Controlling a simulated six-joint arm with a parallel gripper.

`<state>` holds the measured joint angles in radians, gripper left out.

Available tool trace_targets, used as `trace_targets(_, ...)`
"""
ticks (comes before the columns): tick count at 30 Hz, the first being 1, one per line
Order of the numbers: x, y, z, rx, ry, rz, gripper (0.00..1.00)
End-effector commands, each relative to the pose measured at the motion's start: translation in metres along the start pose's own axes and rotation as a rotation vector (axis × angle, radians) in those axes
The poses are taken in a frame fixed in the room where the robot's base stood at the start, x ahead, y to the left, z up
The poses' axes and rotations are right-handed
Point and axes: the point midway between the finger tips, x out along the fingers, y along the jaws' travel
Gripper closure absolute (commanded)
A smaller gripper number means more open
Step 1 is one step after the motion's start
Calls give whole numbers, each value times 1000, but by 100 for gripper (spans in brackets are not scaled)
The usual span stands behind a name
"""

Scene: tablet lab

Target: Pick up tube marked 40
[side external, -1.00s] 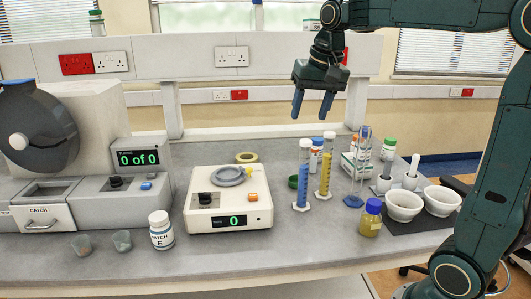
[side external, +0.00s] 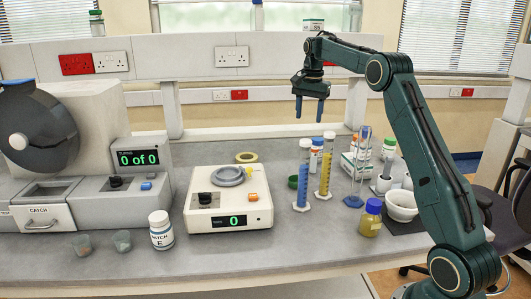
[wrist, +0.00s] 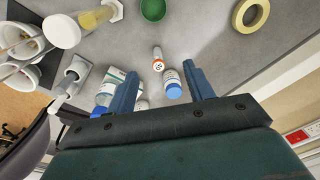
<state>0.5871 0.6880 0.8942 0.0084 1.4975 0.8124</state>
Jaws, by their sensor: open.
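My gripper (side external: 309,113) is open and empty, pointing down, high above the back of the bench. In the wrist view its two blue fingers (wrist: 160,78) stand apart. Tall measuring tubes stand on the bench below and right of it in the side view: one with blue liquid (side external: 303,174), one with yellow liquid (side external: 326,166), and a clear one on a blue base (side external: 361,166). A small orange-marked tube or vial (wrist: 158,62) shows between the fingers in the wrist view, beside a white blue-capped bottle (wrist: 172,86). I cannot read a 40 on any of them.
A balance (side external: 228,208) reading 0 stands mid-bench, with a yellow tape ring (side external: 246,157) behind it. An amber bottle with a blue cap (side external: 370,218) and white mortars (side external: 402,206) stand at the right. Several small bottles crowd behind the tubes. The bench front is mostly clear.

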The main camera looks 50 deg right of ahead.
Motion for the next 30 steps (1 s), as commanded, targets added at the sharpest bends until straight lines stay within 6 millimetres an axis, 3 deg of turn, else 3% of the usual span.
trace_targets(3, 23, 4, -27, 85, -17, 21, 48)
trace_targets(10, 49, 12, -55, 187, -35, 45, 48)
trace_targets(23, 58, 14, -59, 205, -39, 50, 48)
trace_targets(30, 77, 15, -58, 205, -40, 51, 48)
